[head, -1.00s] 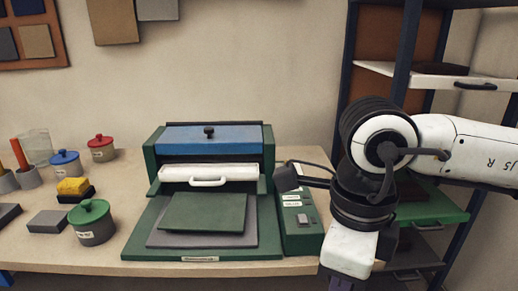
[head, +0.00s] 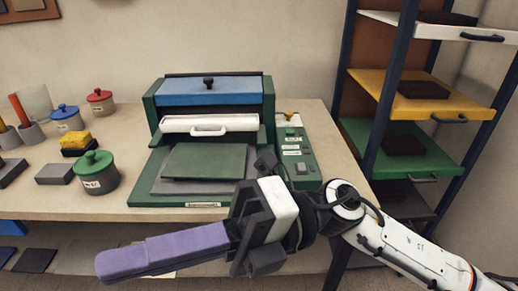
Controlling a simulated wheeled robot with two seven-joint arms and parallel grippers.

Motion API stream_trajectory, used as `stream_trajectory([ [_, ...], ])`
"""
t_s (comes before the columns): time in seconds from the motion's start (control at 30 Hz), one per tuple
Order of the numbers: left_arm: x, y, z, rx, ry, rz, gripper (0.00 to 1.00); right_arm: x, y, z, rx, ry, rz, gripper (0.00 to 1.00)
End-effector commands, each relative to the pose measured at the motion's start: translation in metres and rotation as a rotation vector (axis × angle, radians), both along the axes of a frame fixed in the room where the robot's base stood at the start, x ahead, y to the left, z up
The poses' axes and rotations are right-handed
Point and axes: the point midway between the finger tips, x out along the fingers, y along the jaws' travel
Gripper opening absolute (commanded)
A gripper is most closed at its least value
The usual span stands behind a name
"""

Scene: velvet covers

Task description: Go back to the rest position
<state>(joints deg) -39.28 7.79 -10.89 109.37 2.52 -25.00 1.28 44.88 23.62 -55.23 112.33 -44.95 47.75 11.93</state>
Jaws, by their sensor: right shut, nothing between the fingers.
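My right arm comes in from the right, low in the head view. Its gripper (head: 112,264) points left in front of the table's front edge. Its long purple fingers are together, with nothing between them. It is apart from the press on the table and covers part of the view of the table edge and the lower shelf. My left gripper is not in view.
A green press (head: 146,190) with a blue top stands on the table (head: 60,207), with a green control box (head: 297,160) beside it. Lidded pots, including a green-lidded one (head: 95,180), and small blocks stand at left. A shelf rack with a yellow drawer (head: 365,80) and a green drawer (head: 362,135) stands at right.

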Motion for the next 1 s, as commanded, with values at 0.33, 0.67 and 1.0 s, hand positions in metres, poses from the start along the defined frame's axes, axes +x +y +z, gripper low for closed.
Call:
stream_trajectory([
  [0.33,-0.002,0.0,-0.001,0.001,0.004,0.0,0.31,0.165,-0.068,-0.053,0.384,0.932,-0.596,0.0],
  [0.67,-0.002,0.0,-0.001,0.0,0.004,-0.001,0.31,0.188,-0.18,-0.275,0.4,1.655,-1.124,0.0],
  [1.0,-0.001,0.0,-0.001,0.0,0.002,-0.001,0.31,0.065,-0.262,-0.456,0.255,2.198,-1.516,0.0],
])
